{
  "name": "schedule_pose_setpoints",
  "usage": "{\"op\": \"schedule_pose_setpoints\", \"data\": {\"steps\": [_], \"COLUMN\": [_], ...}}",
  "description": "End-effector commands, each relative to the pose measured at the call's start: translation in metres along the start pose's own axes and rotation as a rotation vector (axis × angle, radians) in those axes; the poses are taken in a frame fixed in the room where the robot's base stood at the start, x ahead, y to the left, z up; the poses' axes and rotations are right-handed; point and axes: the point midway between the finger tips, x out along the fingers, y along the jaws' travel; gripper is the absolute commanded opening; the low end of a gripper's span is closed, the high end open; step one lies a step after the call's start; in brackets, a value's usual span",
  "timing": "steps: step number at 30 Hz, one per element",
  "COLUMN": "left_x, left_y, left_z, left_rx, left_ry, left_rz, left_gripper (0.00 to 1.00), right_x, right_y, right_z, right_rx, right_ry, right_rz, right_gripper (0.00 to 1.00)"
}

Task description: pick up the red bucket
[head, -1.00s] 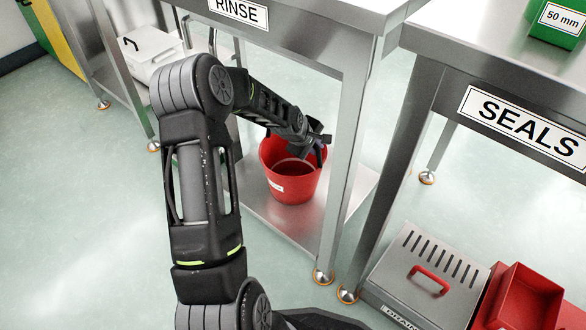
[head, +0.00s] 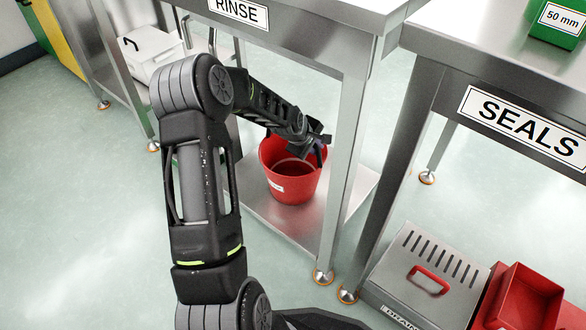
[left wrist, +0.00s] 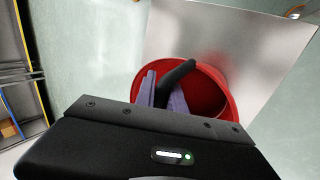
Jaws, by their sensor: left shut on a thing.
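The red bucket (head: 291,187) stands upright on the low shelf under the RINSE table in the head view. It has a small white label on its side. My left gripper (head: 318,150) reaches in under the table from the left and is at the bucket's rim on the right. In the left wrist view the gripper (left wrist: 165,90) is shut on a dark handle (left wrist: 178,76) above the red bucket (left wrist: 222,92). The inside of the bucket is partly hidden by the gripper. My right gripper is not in view.
The steel shelf (head: 327,220) holds the bucket, with a table leg (head: 342,180) close on its right. The RINSE tabletop (head: 320,15) is above my forearm. A grey drain box (head: 415,275) and red bins (head: 525,300) sit at the lower right. Open floor lies left.

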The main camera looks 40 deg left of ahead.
Motion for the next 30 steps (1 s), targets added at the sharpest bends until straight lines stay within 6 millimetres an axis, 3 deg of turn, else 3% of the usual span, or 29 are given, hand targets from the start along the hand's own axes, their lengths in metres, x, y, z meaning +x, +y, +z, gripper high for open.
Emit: {"op": "schedule_pose_setpoints", "data": {"steps": [11, 28, 30], "left_x": [-0.003, -0.032, -0.033], "left_y": [0.003, 0.022, 0.017], "left_z": [0.000, -0.001, -0.001], "left_rx": [0.001, 0.002, -0.001], "left_ry": [0.001, 0.002, 0.001], "left_rz": [0.002, 0.003, 0.001], "left_gripper": [0.00, 0.00, 0.00], "right_x": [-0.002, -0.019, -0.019], "right_y": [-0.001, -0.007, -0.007], "right_z": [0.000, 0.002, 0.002], "right_rx": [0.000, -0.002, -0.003], "right_ry": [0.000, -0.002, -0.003], "right_rz": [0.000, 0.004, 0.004], "right_gripper": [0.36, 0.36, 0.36]}}
